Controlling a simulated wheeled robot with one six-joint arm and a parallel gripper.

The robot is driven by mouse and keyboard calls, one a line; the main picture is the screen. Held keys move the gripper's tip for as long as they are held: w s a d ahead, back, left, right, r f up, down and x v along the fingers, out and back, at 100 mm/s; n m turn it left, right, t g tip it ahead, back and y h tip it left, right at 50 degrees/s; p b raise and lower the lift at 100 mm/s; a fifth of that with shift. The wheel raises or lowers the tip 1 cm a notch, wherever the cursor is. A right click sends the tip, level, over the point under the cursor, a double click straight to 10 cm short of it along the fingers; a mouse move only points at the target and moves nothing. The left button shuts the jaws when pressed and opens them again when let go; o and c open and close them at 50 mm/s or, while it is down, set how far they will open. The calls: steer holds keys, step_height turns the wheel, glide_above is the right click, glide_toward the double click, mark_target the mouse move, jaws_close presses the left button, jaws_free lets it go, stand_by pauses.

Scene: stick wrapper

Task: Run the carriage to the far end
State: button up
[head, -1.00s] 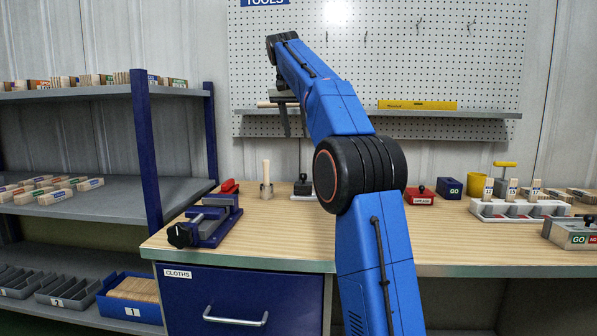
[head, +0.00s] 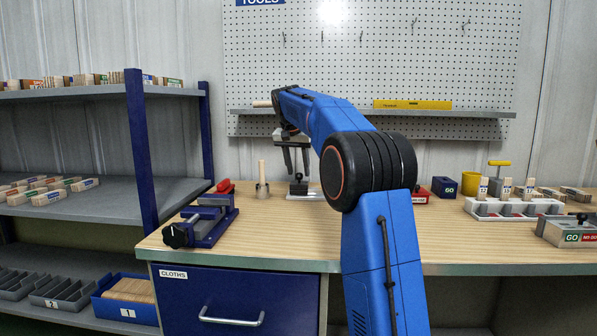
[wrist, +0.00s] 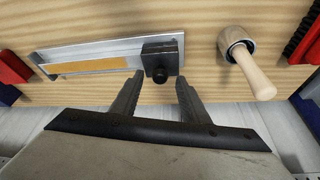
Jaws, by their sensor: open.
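The carriage (head: 298,187) is a dark block with a round black knob on top. It sits on a pale metal rail (head: 306,196) on the workbench, at the rail's left end in the head view; my arm hides part of the area to its right. In the wrist view the carriage (wrist: 160,52) is at the right end of the rail (wrist: 108,46), which has a yellow-orange strip along it. My gripper (head: 298,174) is open above the carriage. In the wrist view its fingertips (wrist: 160,79) lie on either side of the knob, apart from it.
A blue vise (head: 205,218) is at the bench's left. A white rack (head: 513,207) stands right. The bench front is clear.

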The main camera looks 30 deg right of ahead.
steer(key=shift+w+d+f, duration=0.15)
steer(key=shift+d+f, duration=0.05)
steer(key=shift+f, duration=0.3)
jaws_close()
steer(key=s+d, duration=0.4)
steer(key=d, duration=0.2)
steer(key=s+d, duration=0.5)
steer(key=d, duration=0.2)
steer(key=s+d, duration=0.4)
steer(key=d, duration=0.3)
steer(key=shift+s+d, duration=0.15)
steer(key=shift+s, duration=0.25)
jaws_free()
steer(key=v, duration=1.7)
steer(key=shift+r, duration=0.15)
